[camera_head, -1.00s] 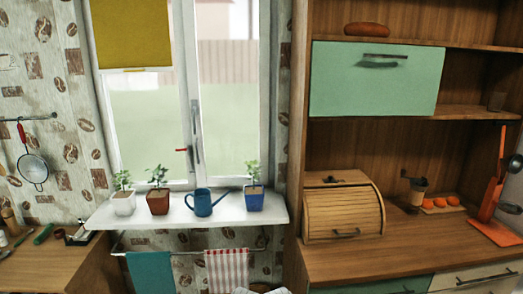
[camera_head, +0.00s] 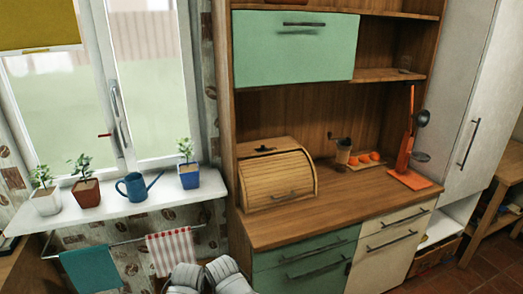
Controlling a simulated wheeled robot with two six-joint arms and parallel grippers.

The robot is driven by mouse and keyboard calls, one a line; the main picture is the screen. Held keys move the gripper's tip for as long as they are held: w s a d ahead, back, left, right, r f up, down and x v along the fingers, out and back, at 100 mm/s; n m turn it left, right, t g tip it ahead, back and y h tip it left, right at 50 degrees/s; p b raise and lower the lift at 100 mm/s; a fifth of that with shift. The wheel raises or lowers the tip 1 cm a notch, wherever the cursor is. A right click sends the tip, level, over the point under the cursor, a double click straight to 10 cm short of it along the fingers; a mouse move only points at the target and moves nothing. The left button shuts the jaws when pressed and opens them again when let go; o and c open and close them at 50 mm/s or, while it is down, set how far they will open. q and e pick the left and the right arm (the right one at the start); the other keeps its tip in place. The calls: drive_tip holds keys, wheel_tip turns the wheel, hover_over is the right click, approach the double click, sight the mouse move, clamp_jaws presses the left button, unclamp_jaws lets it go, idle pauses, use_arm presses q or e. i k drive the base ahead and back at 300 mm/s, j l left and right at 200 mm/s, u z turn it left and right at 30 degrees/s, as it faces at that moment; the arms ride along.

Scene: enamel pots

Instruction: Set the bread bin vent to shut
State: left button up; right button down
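The wooden bread bin (camera_head: 280,181) with a slatted roll front stands on the left end of the cabinet counter. Its roll front is down, with a dark handle low on it. A small dark piece (camera_head: 264,149) sits on the bin's flat top; it may be the vent control, but it is too small to tell its setting. White rounded parts of my own arms show at the bottom edge, below and left of the bin. Neither gripper's fingers can be seen.
A coffee grinder (camera_head: 342,150), a board with orange items (camera_head: 366,161) and an orange utensil stand (camera_head: 408,160) are to the bin's right. A green cupboard (camera_head: 294,48) hangs above. The counter front (camera_head: 330,212) is clear. Potted plants and a blue watering can (camera_head: 134,187) line the windowsill.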

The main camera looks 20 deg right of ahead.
sight(263, 149)
drive_tip(key=i+j, duration=0.1)
drive_tip(key=i, duration=0.35)
drive_tip(key=i+j, duration=0.1)
drive_tip(key=i, duration=0.35)
drive_tip(key=i+z, duration=0.1)
drive_tip(key=i, duration=0.4)
